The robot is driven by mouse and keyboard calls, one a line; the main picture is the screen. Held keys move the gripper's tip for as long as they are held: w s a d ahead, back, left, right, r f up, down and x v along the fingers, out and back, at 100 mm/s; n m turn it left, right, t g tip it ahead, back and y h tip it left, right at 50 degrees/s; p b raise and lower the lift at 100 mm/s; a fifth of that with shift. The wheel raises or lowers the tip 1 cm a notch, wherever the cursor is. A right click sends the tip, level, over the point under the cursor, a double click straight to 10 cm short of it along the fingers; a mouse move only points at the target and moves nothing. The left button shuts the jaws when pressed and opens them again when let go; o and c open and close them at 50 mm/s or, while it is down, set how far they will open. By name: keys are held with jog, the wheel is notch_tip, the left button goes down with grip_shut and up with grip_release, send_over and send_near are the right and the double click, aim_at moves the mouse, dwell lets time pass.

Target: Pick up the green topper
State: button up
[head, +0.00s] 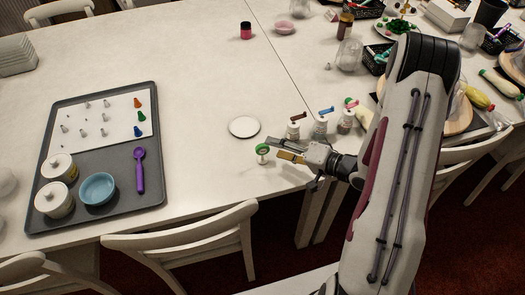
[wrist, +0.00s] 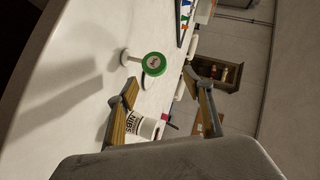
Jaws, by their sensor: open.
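The green topper (head: 263,148) is a green-rimmed disc with a pale middle on a white stem, standing near the table's front edge in the head view. In the wrist view its green disc (wrist: 153,65) shows just ahead of the finger gap, with the white stem and foot to its left. My gripper (head: 278,149) is open and empty, reaching in low from the right, with its fingertips close to the topper. In the wrist view my gripper's two fingers (wrist: 160,79) are spread apart. I cannot tell whether either finger touches the topper.
A white round plate (head: 244,127) lies behind the topper. Several small jars (head: 293,131) stand close behind my gripper; a labelled white jar (wrist: 141,126) shows between the fingers. A grey tray (head: 95,160) lies at left. The table between tray and topper is clear.

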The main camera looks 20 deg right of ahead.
aim_at(268, 149)
dwell(0.3)
jog(key=shift+w+a+f, duration=1)
jog(key=shift+w+a, duration=0.05)
jog(key=shift+a, duration=0.1)
jog(key=shift+x, duration=0.85)
jog(key=c, duration=0.9)
